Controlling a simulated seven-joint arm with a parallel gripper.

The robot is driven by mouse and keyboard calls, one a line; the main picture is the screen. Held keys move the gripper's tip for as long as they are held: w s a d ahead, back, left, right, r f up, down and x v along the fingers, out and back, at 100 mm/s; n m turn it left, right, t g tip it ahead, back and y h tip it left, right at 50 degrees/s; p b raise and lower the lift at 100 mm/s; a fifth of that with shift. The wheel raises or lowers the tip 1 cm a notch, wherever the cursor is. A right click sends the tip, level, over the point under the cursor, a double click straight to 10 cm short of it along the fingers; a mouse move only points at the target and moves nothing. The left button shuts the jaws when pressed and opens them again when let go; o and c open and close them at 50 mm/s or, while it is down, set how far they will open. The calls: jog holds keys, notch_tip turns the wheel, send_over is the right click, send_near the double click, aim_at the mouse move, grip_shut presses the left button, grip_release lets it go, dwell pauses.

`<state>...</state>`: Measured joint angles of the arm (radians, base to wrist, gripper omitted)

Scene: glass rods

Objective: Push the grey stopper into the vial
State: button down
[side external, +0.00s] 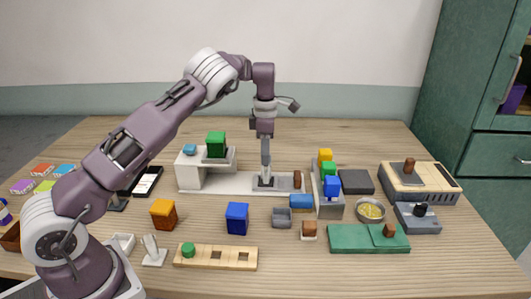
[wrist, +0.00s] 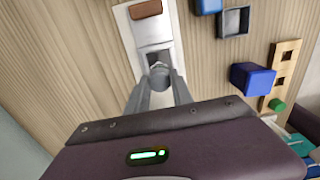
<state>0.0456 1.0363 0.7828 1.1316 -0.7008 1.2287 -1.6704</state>
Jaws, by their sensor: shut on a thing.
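My gripper (side external: 266,178) points straight down over a dark grey square (side external: 263,184) on a long pale board (side external: 215,183). In the wrist view, my gripper (wrist: 160,80) has its fingers closed on a small grey rounded piece, the grey stopper (wrist: 158,68), which they partly cover. I cannot make out a clear vial, nor tell whether the stopper touches one.
A brown block (side external: 297,179) sits at the board's right end, and a white stepped stand with a green cube (side external: 215,144) at its left. A blue block (side external: 301,203) and a grey open box (side external: 282,217) are in front. Several coloured cubes stand to the right.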

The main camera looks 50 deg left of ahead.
jog(key=shift+f, duration=0.55)
dwell(0.7)
jog(key=c, duration=1.4)
grip_release()
jog(key=shift+r, duration=5.45)
